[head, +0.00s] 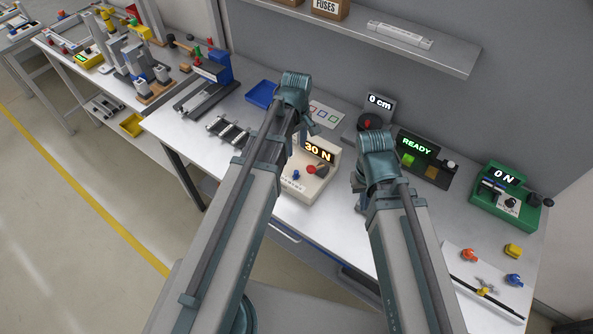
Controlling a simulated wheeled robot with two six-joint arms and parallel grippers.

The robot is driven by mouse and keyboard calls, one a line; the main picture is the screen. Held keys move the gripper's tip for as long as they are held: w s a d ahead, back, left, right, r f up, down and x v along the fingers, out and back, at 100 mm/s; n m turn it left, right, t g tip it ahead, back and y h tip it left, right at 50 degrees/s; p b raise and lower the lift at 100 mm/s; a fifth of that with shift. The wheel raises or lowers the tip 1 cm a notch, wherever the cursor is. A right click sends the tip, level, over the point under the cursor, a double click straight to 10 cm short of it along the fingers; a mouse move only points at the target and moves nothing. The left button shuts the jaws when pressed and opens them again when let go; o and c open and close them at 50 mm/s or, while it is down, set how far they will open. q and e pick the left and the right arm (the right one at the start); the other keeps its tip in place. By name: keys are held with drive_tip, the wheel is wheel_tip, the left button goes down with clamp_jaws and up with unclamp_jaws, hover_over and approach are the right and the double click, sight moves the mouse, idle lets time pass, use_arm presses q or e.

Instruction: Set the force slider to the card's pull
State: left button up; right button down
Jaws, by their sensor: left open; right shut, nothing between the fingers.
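A green box (505,203) at the right of the bench has a lit display (504,177) reading "0 N", with small controls and a dark knob at its side. A beige box (312,188) in the middle has a display (319,150) reading "30 N", with red and blue buttons. I cannot tell which control is the force slider. A white card (325,114) with coloured squares lies behind; no pull value is readable on it. My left gripper (301,132) is open above the bench near the beige box, mostly hidden by its arm. My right gripper (359,190) is shut and empty, right of the beige box.
A dark unit (425,160) reads "READY"; a grey unit (380,101) reads "0 cm". A blue tray (262,94) and a dark rack (228,131) stand left. Small coloured parts lie on a white sheet (462,262) at front right. A shelf (455,61) overhangs the back.

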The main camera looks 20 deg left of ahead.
sight(297, 172)
use_arm(q)
wheel_tip(297, 172, down, 13)
drive_tip(key=b, duration=1.2)
drive_tip(key=shift+r, duration=0.1)
use_arm(e)
wheel_tip(297, 172, down, 13)
drive_tip(key=shift+r, duration=0.1)
use_arm(q)
drive_tip(key=shift+c, duration=0.4)
clamp_jaws()
